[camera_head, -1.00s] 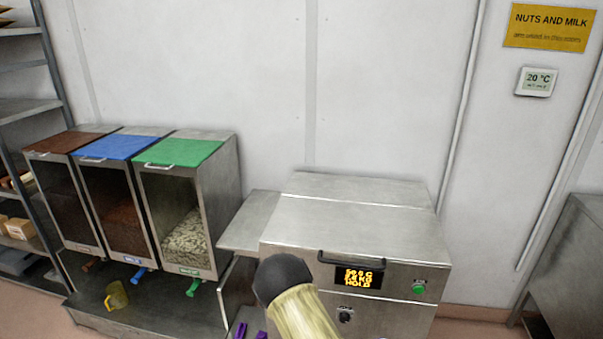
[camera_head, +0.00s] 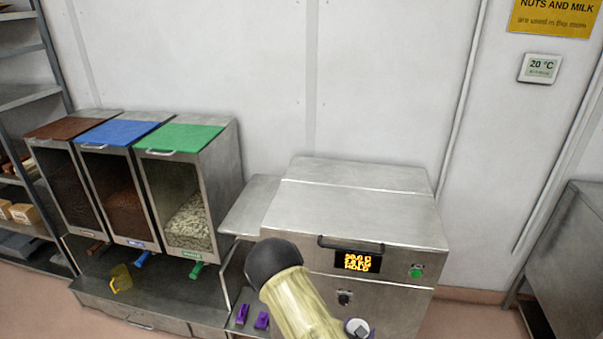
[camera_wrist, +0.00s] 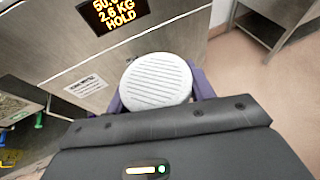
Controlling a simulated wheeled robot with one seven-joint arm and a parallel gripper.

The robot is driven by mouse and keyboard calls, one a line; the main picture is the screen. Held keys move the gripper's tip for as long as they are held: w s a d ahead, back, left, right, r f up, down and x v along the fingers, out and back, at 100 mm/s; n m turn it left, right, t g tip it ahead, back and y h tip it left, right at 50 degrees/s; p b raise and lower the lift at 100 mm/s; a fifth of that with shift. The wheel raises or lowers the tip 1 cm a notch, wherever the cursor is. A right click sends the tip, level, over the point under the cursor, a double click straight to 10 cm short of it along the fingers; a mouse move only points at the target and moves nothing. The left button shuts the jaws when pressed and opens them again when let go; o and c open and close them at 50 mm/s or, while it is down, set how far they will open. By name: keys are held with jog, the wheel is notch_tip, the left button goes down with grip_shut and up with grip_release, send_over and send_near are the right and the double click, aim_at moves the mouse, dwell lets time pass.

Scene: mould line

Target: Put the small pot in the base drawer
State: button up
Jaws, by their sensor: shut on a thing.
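The small pot, seen as a white round piece with a ribbed top, (camera_wrist: 157,80) is held between the purple fingers of my gripper (camera_wrist: 158,92) in the wrist view. My gripper is shut on it, in front of the steel machine. In the head view the pot (camera_head: 357,327) shows at the bottom edge, partly cut off beside my arm. A drawer front with a handle, likely the base drawer, (camera_head: 125,314) is in the base under the dispensers at lower left. It looks shut, and its inside is hidden. My gripper is well to its right.
The steel machine (camera_head: 355,221) has a lit display and a green button. Three dispensers with brown, blue and green lids (camera_head: 172,139) stand left. Purple pieces (camera_head: 262,320) lie low between. Floor is clear at right.

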jog(key=shift+f, duration=0.1)
jog(key=shift+w+d+f, duration=0.1)
jog(key=shift+f, duration=0.2)
notch_tip(320, 180, down, 10)
jog(key=n+t+y, duration=0.1)
jog(key=n+y, duration=0.4)
jog(key=y, duration=0.1)
jog(key=shift+n+t, duration=0.3)
jog(key=shift+a+r, duration=0.1)
jog(key=shift+a, duration=0.1)
